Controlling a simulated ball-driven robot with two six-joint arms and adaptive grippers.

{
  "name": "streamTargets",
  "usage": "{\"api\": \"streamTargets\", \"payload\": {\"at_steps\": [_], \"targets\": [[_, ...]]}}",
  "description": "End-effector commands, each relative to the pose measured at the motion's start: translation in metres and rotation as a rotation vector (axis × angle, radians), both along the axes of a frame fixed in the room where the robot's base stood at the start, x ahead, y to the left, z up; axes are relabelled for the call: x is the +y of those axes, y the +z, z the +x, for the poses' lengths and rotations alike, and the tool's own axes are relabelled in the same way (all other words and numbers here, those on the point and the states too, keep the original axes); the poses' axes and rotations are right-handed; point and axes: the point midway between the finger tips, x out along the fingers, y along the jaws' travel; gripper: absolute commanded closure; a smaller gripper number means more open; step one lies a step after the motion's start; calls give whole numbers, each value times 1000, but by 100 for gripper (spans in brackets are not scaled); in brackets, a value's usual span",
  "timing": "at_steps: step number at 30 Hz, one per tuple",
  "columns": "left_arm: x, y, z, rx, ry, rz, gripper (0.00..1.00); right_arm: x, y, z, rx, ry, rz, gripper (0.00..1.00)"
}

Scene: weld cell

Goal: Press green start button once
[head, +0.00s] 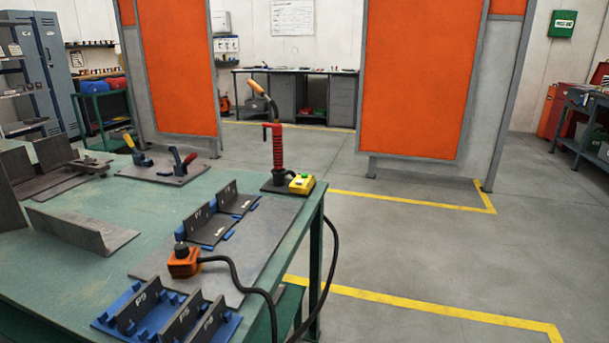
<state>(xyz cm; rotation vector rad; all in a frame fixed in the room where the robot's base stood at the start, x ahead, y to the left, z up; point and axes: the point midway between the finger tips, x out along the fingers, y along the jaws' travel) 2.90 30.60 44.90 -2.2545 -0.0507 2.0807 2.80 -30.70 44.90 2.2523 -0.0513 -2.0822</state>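A small yellow button box (301,185) sits at the far right corner of the green table. A green button (306,176) shows on its top, with a small red spot beside it. The box is just right of the base of a torch stand. Neither of my grippers shows in the head view, so nothing touches the box or covers it.
The green table (60,255) bears a welding torch (262,90) on a red coiled stand (278,150), dark angle brackets on blue holders, toggle clamps and an orange block (184,262) with a black cable. Orange screens (413,80) stand behind. Floor right of the table is clear.

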Motion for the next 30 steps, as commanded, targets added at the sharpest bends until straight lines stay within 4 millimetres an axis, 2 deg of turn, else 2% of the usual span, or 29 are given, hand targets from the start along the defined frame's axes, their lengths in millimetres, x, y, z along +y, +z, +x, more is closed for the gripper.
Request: {"api": "streamTargets", "payload": {"at_steps": [1, 8, 30], "targets": [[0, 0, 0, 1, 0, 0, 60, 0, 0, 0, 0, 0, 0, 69], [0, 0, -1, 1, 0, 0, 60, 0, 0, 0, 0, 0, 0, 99], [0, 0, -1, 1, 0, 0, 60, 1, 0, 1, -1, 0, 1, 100]]}}
